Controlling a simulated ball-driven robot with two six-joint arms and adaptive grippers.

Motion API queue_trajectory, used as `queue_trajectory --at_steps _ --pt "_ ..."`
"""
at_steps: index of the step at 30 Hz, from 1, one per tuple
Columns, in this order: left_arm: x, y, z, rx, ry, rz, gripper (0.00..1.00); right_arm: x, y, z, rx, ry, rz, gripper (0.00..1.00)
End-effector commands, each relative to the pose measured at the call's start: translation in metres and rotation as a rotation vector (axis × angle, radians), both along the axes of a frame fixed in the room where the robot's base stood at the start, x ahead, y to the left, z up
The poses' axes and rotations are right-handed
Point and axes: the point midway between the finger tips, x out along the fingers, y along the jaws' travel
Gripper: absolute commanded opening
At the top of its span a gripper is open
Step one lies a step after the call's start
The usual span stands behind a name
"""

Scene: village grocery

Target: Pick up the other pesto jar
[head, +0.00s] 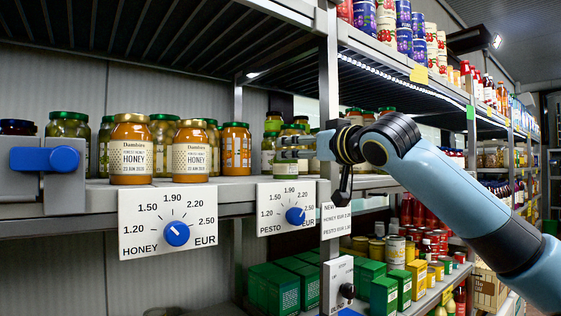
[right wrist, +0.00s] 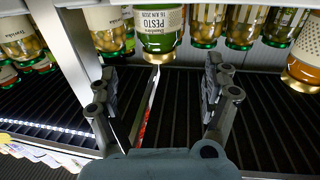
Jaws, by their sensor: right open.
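In the right wrist view a pesto jar (right wrist: 160,28) with green contents, a cream label and a gold lid appears upside down. It is centred between and beyond the fingertips of my right gripper (right wrist: 160,85). The gripper is open and empty, with a finger to each side and a gap to the jar. In the head view my right gripper (head: 290,148) reaches in from the right at the shelf beside the upright. My left gripper is not in view.
Honey jars (head: 131,152) stand left on the same shelf (head: 235,188). A pesto price dial (head: 295,215) and honey dial (head: 177,234) hang on its front edge. The metal upright (head: 328,80) is close to my gripper. In the wrist view olive jars (right wrist: 108,30) flank the pesto.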

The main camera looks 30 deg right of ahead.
Motion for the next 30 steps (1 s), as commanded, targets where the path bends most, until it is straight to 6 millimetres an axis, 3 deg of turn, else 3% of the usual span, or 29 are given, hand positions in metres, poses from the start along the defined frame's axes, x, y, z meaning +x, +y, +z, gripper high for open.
queue_trajectory --at_steps 16,25,30 --pt "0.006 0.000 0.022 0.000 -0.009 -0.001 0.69 0.069 -0.007 0.004 0.003 0.000 -0.001 0.83" --pt "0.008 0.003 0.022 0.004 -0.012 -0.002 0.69 0.077 -0.007 0.001 -0.002 0.000 0.000 0.83" --pt "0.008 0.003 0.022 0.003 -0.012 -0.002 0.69 0.077 -0.007 0.001 -0.002 0.000 0.000 0.64"
